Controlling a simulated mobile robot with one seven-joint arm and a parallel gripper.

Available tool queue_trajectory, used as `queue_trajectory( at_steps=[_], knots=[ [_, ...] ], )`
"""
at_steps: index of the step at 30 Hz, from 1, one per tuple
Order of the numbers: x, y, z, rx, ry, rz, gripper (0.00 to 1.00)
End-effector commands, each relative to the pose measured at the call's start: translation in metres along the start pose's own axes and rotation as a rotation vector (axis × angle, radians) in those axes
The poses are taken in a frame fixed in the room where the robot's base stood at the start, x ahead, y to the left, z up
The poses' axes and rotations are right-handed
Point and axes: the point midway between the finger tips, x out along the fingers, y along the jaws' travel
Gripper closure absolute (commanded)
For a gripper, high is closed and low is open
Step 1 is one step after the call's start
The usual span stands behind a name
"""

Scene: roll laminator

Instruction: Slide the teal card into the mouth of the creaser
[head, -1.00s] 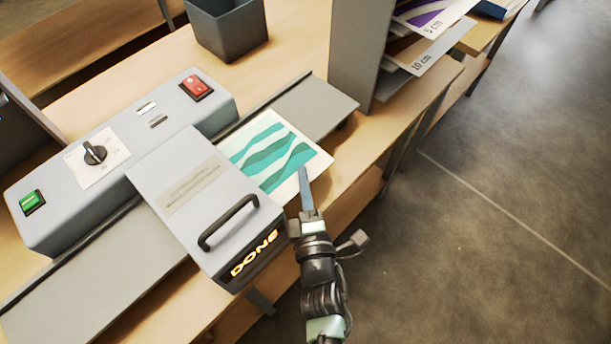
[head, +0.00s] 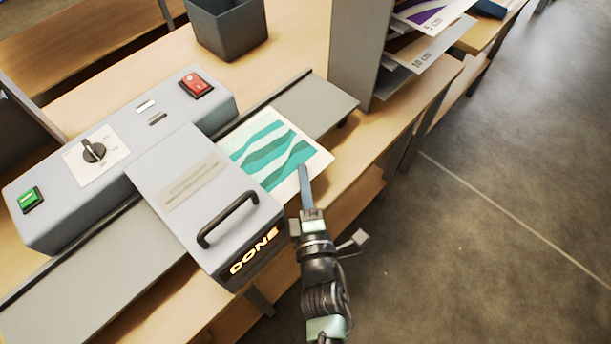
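The teal card (head: 272,150), white with wavy teal bands, lies flat on the grey bed of the creaser (head: 205,205). Its left end meets the edge of the creaser's grey hood, and I cannot see how much lies under it. My gripper (head: 304,172) is at the card's near right edge, its narrow blue-grey finger pointing at the card. The fingertip overlaps or touches that edge. I see the fingers edge-on, so I cannot tell whether they are open or shut on the card.
The hood has a dark handle (head: 228,220). Behind it is a control box with a red switch (head: 197,84), a knob (head: 94,151) and a green switch (head: 31,199). A dark bin (head: 228,28) stands at the back. A shelf rack (head: 357,50) holds sheets at upper right.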

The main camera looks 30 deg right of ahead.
Motion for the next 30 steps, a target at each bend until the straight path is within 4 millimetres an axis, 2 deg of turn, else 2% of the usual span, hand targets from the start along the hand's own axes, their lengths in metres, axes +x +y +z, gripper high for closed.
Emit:
queue_trajectory(
  at_steps=[1,8,12,15,25,30],
  knots=[
    [-0.005,-0.014,-0.02,0.004,0.036,-0.024,1.0],
    [-0.005,-0.017,-0.02,0.003,0.036,-0.025,1.0],
    [-0.005,-0.016,-0.02,0.002,0.036,-0.026,0.75],
    [-0.005,-0.016,-0.02,0.002,0.036,-0.026,0.62],
    [-0.008,-0.017,-0.019,0.002,0.035,-0.028,0.62],
    [-0.026,-0.017,-0.017,0.003,0.033,-0.025,0.62]
  ],
)
